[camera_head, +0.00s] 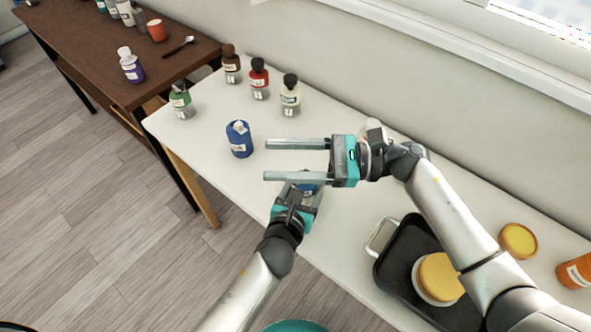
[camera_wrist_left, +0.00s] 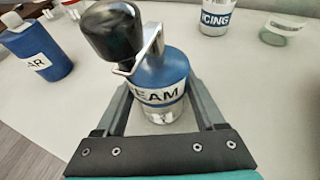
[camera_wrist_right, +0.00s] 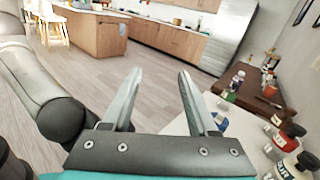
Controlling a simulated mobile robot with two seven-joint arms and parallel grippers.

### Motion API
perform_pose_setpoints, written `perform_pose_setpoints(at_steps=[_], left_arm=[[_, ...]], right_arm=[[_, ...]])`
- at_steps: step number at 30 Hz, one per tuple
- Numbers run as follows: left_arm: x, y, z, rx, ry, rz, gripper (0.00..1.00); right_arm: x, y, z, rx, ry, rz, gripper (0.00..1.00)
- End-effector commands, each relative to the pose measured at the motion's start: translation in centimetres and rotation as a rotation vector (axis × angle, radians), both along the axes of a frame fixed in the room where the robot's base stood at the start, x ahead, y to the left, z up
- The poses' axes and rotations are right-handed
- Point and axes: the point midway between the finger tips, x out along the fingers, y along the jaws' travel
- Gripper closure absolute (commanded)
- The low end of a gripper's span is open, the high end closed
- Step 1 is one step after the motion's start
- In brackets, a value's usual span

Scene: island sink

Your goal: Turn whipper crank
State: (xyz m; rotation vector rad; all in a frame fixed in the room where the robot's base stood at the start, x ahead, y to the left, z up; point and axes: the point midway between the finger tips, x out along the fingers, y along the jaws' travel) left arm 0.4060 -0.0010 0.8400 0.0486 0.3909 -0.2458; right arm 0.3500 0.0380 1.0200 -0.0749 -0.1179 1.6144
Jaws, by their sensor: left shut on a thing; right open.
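The whipper (camera_wrist_left: 158,75) is a blue bottle with a label ending in "EAM", a black knob on top and a bent metal crank (camera_wrist_left: 150,48) at its side. In the head view its blue body (camera_head: 309,189) is mostly hidden under my right gripper. My left gripper (camera_head: 300,196) is shut around the whipper's body, low at the table; its fingers flank the bottle in the left wrist view. My right gripper (camera_head: 268,160) is open and empty, its two long fingers pointing left, above and just behind the whipper. It also shows open in the right wrist view (camera_wrist_right: 160,75).
A blue sugar-like bottle (camera_head: 239,140) stands left of the grippers. Several bottles, including a red one (camera_head: 259,80) and an icing one (camera_head: 290,96), stand behind. A black tray (camera_head: 395,262) with a yellow-topped item lies right. A brown table (camera_head: 100,45) stands far left.

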Motion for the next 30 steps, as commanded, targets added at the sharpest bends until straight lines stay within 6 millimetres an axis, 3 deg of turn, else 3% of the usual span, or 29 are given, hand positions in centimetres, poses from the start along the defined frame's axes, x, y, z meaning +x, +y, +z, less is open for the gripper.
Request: perform_pose_setpoints(at_steps=[6,14,22,30], left_arm=[[0.0,0.0,0.0,0.000,0.000,0.001,0.91],[0.0,0.0,0.0,0.000,0.000,0.001,0.91],[0.0,0.0,0.0,0.000,0.000,0.000,0.91],[0.0,0.0,0.0,0.000,0.000,0.000,0.91]], right_arm=[[-1.9,3.8,2.4,-0.165,-0.141,0.258,0.41],[-3.6,5.4,3.0,-0.449,-0.303,0.493,0.41],[-2.9,4.1,2.7,-0.825,-0.469,0.635,0.41],[0.1,0.7,3.4,-1.229,-0.617,0.652,0.41]])
